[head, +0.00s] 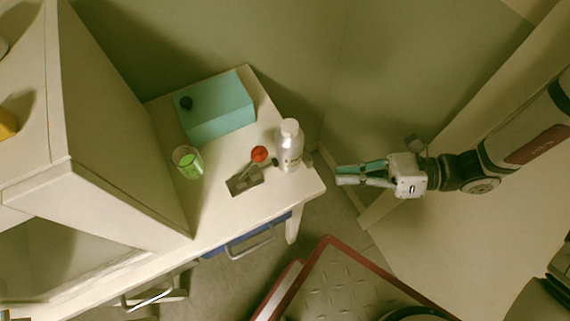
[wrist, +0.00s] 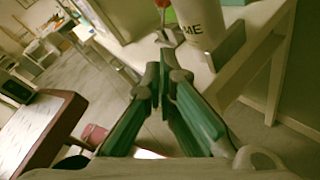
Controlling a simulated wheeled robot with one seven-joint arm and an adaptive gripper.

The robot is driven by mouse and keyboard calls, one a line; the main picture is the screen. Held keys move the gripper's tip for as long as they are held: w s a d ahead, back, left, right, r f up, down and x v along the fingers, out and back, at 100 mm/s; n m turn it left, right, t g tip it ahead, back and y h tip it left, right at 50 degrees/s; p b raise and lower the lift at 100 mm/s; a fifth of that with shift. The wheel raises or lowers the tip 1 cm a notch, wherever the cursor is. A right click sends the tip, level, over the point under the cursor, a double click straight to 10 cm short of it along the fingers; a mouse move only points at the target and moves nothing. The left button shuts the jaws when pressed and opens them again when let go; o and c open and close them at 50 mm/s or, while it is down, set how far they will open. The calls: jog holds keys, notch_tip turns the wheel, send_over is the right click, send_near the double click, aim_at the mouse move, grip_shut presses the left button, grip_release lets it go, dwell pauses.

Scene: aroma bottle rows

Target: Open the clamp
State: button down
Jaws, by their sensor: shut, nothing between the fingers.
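The clamp, a grey metal device with a red knob (head: 259,154), stands on the white table beside a white bottle. Its flat grey base (head: 243,181) lies on the tabletop. In the wrist view, part of its red knob (wrist: 162,3) shows at the top edge, partly cut off. My gripper (head: 338,175) has green fingers and is off the right end of the table, apart from the clamp and the bottle. In the wrist view the gripper (wrist: 160,78) is shut and empty, with the fingertips close together.
The white bottle (head: 289,146) stands between the clamp and my gripper. A teal box (head: 216,108) and a glass of green liquid (head: 188,162) are further left on the table (head: 215,222). A white cabinet (head: 110,140) rises at the left.

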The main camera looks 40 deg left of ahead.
jog(key=shift+a, duration=0.1)
jog(key=p, duration=0.1)
send_near(252, 162)
jog(key=s+f, duration=0.1)
jog(key=f, duration=0.1)
jog(key=s+d+f, duration=0.1)
jog(key=shift+s+d+f, duration=0.1)
jog(key=shift+d+f, duration=0.15)
jog(key=shift+f, duration=0.15)
jog(key=a, duration=0.1)
jog(key=a+r, duration=0.1)
jog(key=a, duration=0.1)
jog(key=shift+s+r+p, duration=0.15)
jog(key=shift+s+p, duration=0.15)
jog(key=shift+p, duration=0.1)
jog(key=shift+a+r, duration=0.2)
jog(key=shift+a, duration=0.2)
jog(key=shift+r, duration=0.1)
jog(key=shift+r+p, duration=0.15)
jog(key=shift+p, duration=0.2)
jog(key=shift+s+t, duration=0.2)
jog(key=shift+t, duration=0.1)
jog(key=shift+a+r, duration=0.1)
